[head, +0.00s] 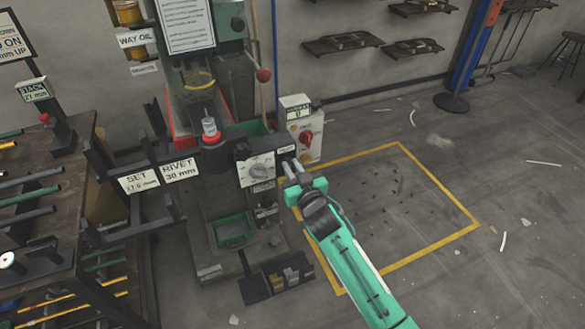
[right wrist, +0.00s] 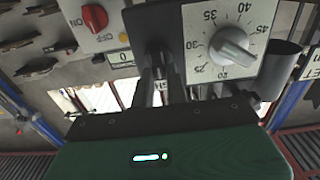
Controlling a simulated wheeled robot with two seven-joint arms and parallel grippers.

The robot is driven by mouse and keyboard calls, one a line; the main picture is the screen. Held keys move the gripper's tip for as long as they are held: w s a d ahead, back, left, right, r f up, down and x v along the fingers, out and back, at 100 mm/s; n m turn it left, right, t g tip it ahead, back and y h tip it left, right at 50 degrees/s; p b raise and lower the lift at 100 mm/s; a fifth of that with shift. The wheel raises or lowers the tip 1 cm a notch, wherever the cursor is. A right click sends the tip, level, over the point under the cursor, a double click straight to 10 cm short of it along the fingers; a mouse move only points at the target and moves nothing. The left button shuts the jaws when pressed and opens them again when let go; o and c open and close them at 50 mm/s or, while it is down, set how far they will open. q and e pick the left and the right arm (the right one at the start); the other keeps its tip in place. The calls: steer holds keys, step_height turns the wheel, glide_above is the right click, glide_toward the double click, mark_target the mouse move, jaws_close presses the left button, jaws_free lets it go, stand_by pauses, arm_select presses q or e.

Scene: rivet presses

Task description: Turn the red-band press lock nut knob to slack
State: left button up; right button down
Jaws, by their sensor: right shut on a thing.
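The press with the red band (head: 174,118) stands left of centre in the head view. Its dial box (head: 242,172) carries a grey pointer knob (head: 259,171); this knob (right wrist: 232,47) also shows in the right wrist view, with numbers around it. My right gripper (head: 291,165) is at the right side of this box, shut on a small dark knob (right wrist: 157,62), which looks like the lock nut knob. The fingers hide most of it, and its slack or tight marking cannot be read. My left gripper is not in view.
A switch box with a red rotary knob (head: 306,138) stands close behind my right gripper. A rack with rods (head: 30,210) is at the left. Dark bins (head: 277,280) sit low before the press. The yellow-outlined floor area (head: 400,215) at the right is free of large objects.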

steer(key=shift+n, duration=0.6)
arm_select(q)
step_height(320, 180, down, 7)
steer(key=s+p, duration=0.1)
steer(key=p, duration=0.1)
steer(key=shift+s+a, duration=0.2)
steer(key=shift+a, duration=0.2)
arm_select(e)
steer(key=n, duration=1)
steer(key=a+f+n, duration=0.1)
steer(key=n, duration=0.4)
steer(key=shift+s+a+f, duration=0.1)
steer(key=shift+s, duration=0.2)
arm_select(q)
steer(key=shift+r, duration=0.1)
arm_select(e)
steer(key=c, duration=1.4)
jaws_free()
